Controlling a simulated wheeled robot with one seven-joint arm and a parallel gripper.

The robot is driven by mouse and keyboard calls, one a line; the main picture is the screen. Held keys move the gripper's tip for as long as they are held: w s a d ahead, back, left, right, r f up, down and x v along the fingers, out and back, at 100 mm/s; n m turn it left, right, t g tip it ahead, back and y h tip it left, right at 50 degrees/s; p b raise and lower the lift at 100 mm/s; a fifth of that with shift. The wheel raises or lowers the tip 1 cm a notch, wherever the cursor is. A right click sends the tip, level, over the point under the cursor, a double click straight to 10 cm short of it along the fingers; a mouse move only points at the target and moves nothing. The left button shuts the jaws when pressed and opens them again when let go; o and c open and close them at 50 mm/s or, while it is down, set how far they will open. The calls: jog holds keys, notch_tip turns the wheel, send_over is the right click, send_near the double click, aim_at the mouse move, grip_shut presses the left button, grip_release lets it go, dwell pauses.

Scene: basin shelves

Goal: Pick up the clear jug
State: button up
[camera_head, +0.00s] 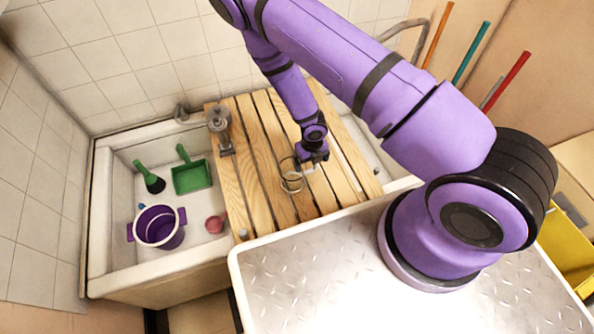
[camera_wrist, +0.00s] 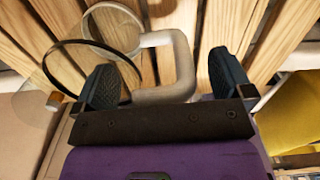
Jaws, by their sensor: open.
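The clear jug (camera_head: 291,181) stands on the slatted wooden board, near its middle. Its see-through body is hard to make out; mainly its rings show. In the wrist view its pale handle (camera_wrist: 184,62) lies between my two dark fingers, with a light ring and a dark ring to the left. My gripper (camera_head: 309,164) is open at the jug's handle side, and its spread fingers show in the wrist view (camera_wrist: 162,72). The left finger overlaps the dark ring in that view; I cannot tell whether they touch.
The wooden board (camera_head: 255,150) spans the white basin (camera_head: 112,235). A grey metal object (camera_head: 220,125) stands at the board's back left. In the basin are a purple bucket (camera_head: 160,228), a green dustpan (camera_head: 192,176), a green-handled brush (camera_head: 150,178) and a pink cup (camera_head: 214,224).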

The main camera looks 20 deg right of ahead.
jog(key=shift+c, duration=0.2)
jog(key=c, duration=1)
